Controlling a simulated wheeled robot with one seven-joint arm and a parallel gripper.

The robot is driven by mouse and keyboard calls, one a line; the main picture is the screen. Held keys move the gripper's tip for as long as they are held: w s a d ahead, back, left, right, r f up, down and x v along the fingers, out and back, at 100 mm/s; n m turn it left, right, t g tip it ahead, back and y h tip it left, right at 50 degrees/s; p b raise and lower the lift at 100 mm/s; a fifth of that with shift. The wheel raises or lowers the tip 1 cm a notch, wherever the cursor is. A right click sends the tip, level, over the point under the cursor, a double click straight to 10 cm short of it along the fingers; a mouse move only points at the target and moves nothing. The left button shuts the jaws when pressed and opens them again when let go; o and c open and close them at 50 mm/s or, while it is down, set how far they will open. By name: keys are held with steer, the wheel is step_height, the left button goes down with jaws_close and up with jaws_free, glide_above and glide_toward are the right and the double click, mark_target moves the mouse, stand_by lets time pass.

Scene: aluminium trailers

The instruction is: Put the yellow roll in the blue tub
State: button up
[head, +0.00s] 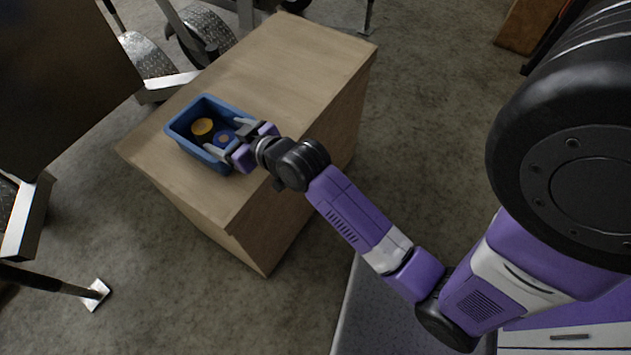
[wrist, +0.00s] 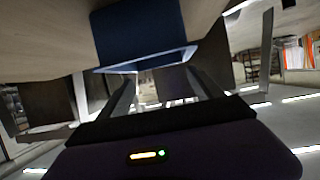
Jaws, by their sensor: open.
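The blue tub (head: 184,143) stands on top of the wooden box. The yellow roll (head: 202,127) is inside it, toward the left. My gripper (head: 223,135) is open at the tub's right side, its fingers pointing in over the rim. In the wrist view the fingers (wrist: 163,88) are apart with nothing held between them. A blue wall of the tub also shows at the top of the wrist view (wrist: 140,32). Whether the fingers touch the tub cannot be told.
The wooden box (head: 285,60) has a clear top behind the tub. Trailer wheels and frames (head: 148,58) stand close behind and left.

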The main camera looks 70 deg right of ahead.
steer(key=s+a+f, duration=0.2)
steer(key=s+a, duration=0.6)
steer(key=s+a+r+n+y, duration=0.1)
steer(key=s+a+r, duration=0.2)
steer(key=s, duration=0.4)
steer(key=s+a+r+n+t+y, duration=0.1)
steer(key=s+a+r+y, duration=0.1)
steer(key=s, duration=0.4)
steer(key=s+a+r+n+t+y, duration=0.1)
steer(key=s+a+r+n, duration=0.1)
steer(key=s+a+r, duration=0.3)
steer(key=s+a, duration=0.1)
steer(key=s, duration=0.1)
steer(key=shift+s+a+y, duration=0.2)
steer(key=shift+s+y, duration=0.1)
steer(key=shift+s, duration=0.05)
